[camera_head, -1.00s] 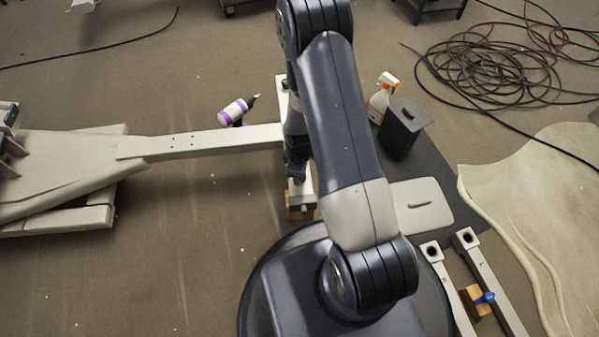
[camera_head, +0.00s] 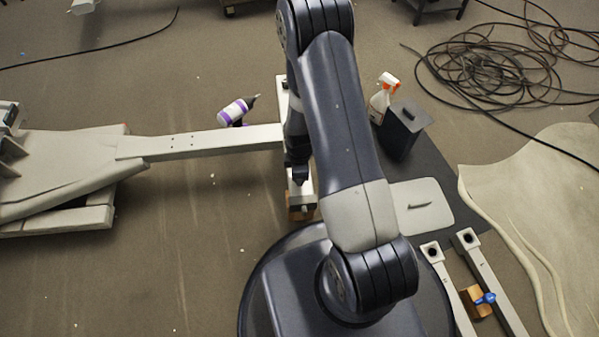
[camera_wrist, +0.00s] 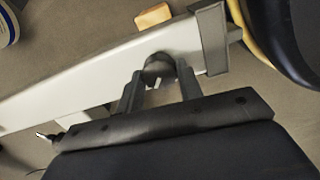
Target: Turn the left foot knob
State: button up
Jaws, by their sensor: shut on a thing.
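The foot knob (camera_wrist: 157,67) is a dark round piece on the side of a white beam end, seen in the wrist view. My gripper (camera_wrist: 160,76) has one finger on each side of the knob and is shut on it. In the head view my gripper (camera_head: 298,178) is at the white crossbar (camera_head: 283,98) of the frame, mostly behind my arm. The knob in its grip cannot be made out there.
A long white beam (camera_head: 215,142) runs left to a grey-white shroud (camera_head: 60,165). A purple-banded bottle (camera_head: 237,110), spray bottle (camera_head: 381,97) and dark bin (camera_head: 403,130) stand behind. Coiled cable (camera_head: 490,65) lies at upper right. Two loose arms (camera_head: 490,280) lie at lower right.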

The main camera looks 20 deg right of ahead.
jog(key=o, duration=1)
notch_tip(320, 180, up, 11)
jog(key=p, duration=0.4)
jog(key=shift+f, duration=0.2)
notch_tip(320, 180, down, 11)
jog(key=b, duration=0.4)
jog(key=shift+r+m, duration=0.2)
jog(key=shift+m, duration=0.1)
